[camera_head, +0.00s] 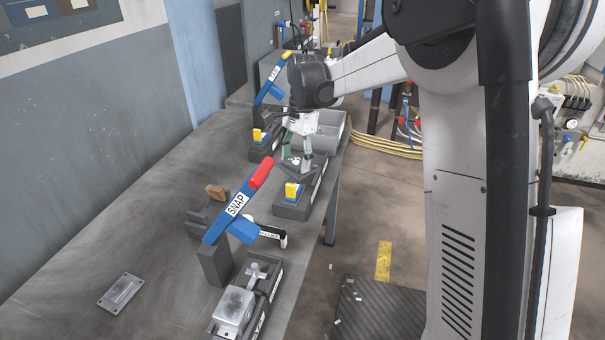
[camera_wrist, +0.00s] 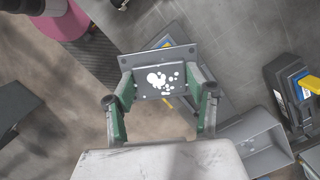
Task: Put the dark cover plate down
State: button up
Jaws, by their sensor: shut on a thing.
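The dark cover plate (camera_wrist: 158,76), a grey plate with corner holes and white spots on its raised middle, is between my gripper's green-padded fingers in the wrist view. My gripper (camera_wrist: 162,92) is shut on it, one finger at each side. In the head view my gripper (camera_head: 304,150) points down over the table's right side. A dark plate-like shape (camera_head: 295,169) shows below it, close to a fixture with a yellow block (camera_head: 292,191). Whether the plate touches anything below is unclear. A similar grey plate (camera_head: 121,293) lies flat at the table's front left.
A blue SNAP lever press (camera_head: 236,206) with a red handle stands mid-table, with a metal casting (camera_head: 234,310) in front. Behind my gripper are a grey bin (camera_head: 320,130) and another blue lever (camera_head: 272,78). The table's left middle (camera_head: 130,215) is clear.

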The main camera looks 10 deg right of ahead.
jog(key=w+a+f+m+t+p, duration=0.1)
jog(key=w+a+m+t+p, duration=0.1)
jog(key=w+a+m, duration=0.75)
jog(key=d+f, duration=0.2)
jog(key=d, duration=0.3)
jog(key=w+d+f+m, duration=0.1)
jog(key=d+f, duration=0.1)
jog(key=d, duration=0.2)
jog(key=w+d+f+m, duration=0.1)
jog(key=d+f, duration=0.2)
jog(key=d, duration=0.2)
jog(key=shift+d+m, duration=0.25)
jog(key=shift+d, duration=0.1)
jog(key=shift+f, duration=1.95)
jog(key=shift+f, duration=0.2)
jog(key=o, duration=1.7)
jog(key=shift+r, duration=0.1)
